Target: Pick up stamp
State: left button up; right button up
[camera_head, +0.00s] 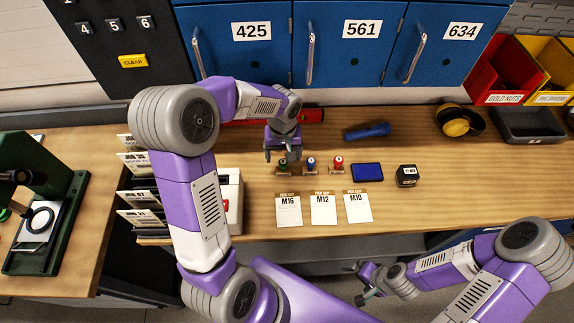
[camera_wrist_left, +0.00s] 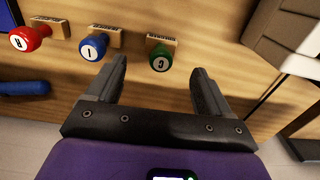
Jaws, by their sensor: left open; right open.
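Three small stamps stand in a row on the workbench: a green-knobbed stamp (camera_head: 283,164), a blue-knobbed stamp (camera_head: 311,163) and a red-knobbed stamp (camera_head: 338,163). The left wrist view shows the green stamp (camera_wrist_left: 161,58), marked G, between the lines of my open left fingers (camera_wrist_left: 158,75). The blue stamp (camera_wrist_left: 94,46) is just outside the left-hand finger, and the red stamp (camera_wrist_left: 28,37) is further left. In the head view my left gripper (camera_head: 281,153) is empty, just behind the green stamp. My right gripper (camera_head: 357,281) is low in front of the bench, away from the stamps.
A blue ink pad (camera_head: 367,172) and a small black box (camera_head: 407,175) lie right of the stamps. Cards marked M16 (camera_head: 289,211), M12 (camera_head: 323,211) and M10 (camera_head: 357,207) lie in front. A blue flashlight (camera_head: 367,132) and yellow earmuffs (camera_head: 460,121) lie behind.

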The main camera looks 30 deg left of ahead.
aim_at(283, 161)
pick_arm(q)
notch_tip(283, 161, down, 6)
jog(key=shift+s+f, duration=0.1)
jog(key=c, duration=1.1)
jog(key=shift+c, duration=0.2)
notch_tip(283, 161, up, 10)
jog(key=shift+r+p, duration=0.1)
jog(key=shift+p, duration=0.2)
